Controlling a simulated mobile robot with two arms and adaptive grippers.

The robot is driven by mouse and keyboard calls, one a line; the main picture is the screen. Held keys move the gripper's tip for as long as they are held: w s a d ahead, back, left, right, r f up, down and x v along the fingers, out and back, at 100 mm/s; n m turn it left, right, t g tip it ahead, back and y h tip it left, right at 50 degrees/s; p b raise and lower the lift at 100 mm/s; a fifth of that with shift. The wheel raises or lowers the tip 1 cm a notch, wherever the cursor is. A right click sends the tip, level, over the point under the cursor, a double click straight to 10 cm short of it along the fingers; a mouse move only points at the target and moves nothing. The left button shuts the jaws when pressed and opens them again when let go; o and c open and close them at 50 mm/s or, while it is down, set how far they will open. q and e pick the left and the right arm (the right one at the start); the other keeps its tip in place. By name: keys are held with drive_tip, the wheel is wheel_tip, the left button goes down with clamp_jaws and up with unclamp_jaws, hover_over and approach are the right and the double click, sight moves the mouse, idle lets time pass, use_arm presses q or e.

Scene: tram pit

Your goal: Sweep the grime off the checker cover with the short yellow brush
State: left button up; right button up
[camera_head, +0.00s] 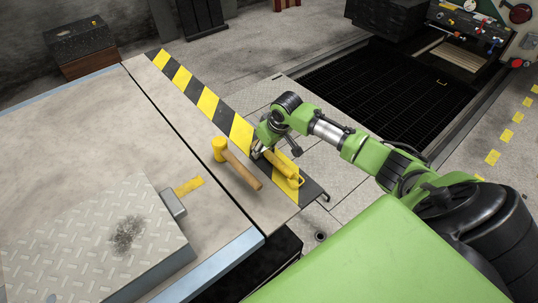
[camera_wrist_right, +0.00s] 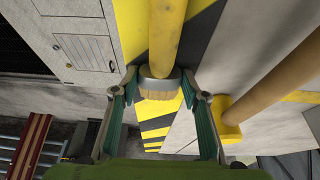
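The checker cover (camera_head: 60,235) is a grey tread-plate block at the lower left of the head view, with a dark patch of grime (camera_head: 127,235) on its top. The short yellow brush (camera_head: 284,168) lies on the striped edge of the bench. In the right wrist view, its yellow handle (camera_wrist_right: 163,40) runs up the picture and its pale bristles (camera_wrist_right: 157,88) face me. My right gripper (camera_head: 262,151) is at the brush's far end. Its open fingers (camera_wrist_right: 159,80) stand on either side of the brush, with small gaps visible. My left gripper is not in view.
A mallet with a yellow head (camera_head: 219,148) and wooden handle (camera_head: 243,170) lies just left of the brush, close to my right gripper. The bench top (camera_head: 90,125) behind the cover is clear.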

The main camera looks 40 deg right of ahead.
drive_tip(key=shift+r, duration=0.15)
drive_tip(key=shift+c, duration=0.5)
drive_tip(key=shift+r, duration=0.25)
wheel_tip(320, 180, up, 2)
drive_tip(key=shift+r, duration=0.1)
drive_tip(key=s+a+r, duration=0.6)
drive_tip(key=s+r, duration=0.4)
drive_tip(key=s, duration=0.2)
drive_tip(key=shift+s, duration=0.3)
drive_tip(key=shift+a, duration=0.1)
drive_tip(key=shift+o, duration=1.3)
drive_tip(key=shift+c, duration=1.3)
